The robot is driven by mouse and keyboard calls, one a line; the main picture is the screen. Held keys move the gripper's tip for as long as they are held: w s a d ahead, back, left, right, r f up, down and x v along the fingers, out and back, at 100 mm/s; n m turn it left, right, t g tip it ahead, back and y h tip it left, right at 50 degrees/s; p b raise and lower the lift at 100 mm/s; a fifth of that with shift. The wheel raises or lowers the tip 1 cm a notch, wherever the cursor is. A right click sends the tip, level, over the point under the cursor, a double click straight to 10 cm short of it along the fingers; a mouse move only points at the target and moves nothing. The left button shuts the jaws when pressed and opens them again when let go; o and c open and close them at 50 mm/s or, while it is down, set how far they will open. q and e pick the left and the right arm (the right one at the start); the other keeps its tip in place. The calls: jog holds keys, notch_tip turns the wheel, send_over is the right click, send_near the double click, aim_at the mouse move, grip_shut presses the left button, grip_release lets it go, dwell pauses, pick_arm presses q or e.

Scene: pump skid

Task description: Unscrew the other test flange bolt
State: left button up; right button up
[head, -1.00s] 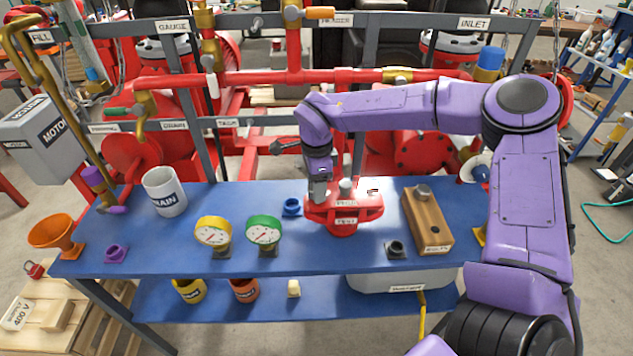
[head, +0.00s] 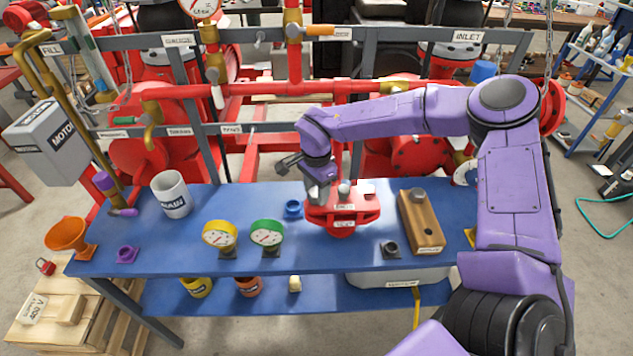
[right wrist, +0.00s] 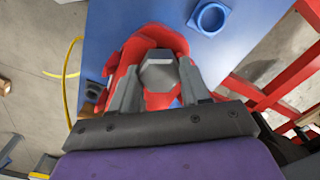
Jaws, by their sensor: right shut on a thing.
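The red test flange (head: 358,214) stands on the blue bench. One grey bolt (head: 344,189) shows upright on its top. My right gripper (head: 318,194) reaches down at the left side of the flange. In the right wrist view its two fingers stand on either side of a grey hex bolt head (right wrist: 160,72), with the red flange (right wrist: 130,60) below; the gripper is shut on this bolt. The bolt's shank is hidden. A wooden block (head: 424,228) to the right of the flange holds a grey bolt (head: 418,195). My left gripper is not in view.
A blue ring fitting (head: 293,209) sits left of the flange, and a dark fitting (head: 390,249) right of its front. Yellow (head: 219,235) and green (head: 267,233) gauges stand farther left. Red pipes (head: 260,88) run behind the bench. Its front middle is clear.

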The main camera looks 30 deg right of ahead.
jog(key=n+p, duration=0.3)
jog(key=shift+r+n, duration=0.25)
jog(key=shift+n, duration=0.05)
jog(key=shift+f+n, duration=0.25)
jog(key=shift+n, duration=0.65)
jog(key=n, duration=0.4)
jog(key=shift+n, duration=0.3)
jog(key=o, duration=1.1)
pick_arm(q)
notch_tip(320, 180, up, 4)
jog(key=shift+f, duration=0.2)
pick_arm(e)
jog(key=shift+o, duration=0.2)
jog(key=shift+r+b, duration=0.3)
jog(key=shift+r, duration=0.15)
pick_arm(q)
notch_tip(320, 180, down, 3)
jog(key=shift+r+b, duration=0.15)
jog(key=shift+b, duration=0.95)
pick_arm(e)
notch_tip(320, 180, up, 10)
jog(key=shift+f, duration=0.2)
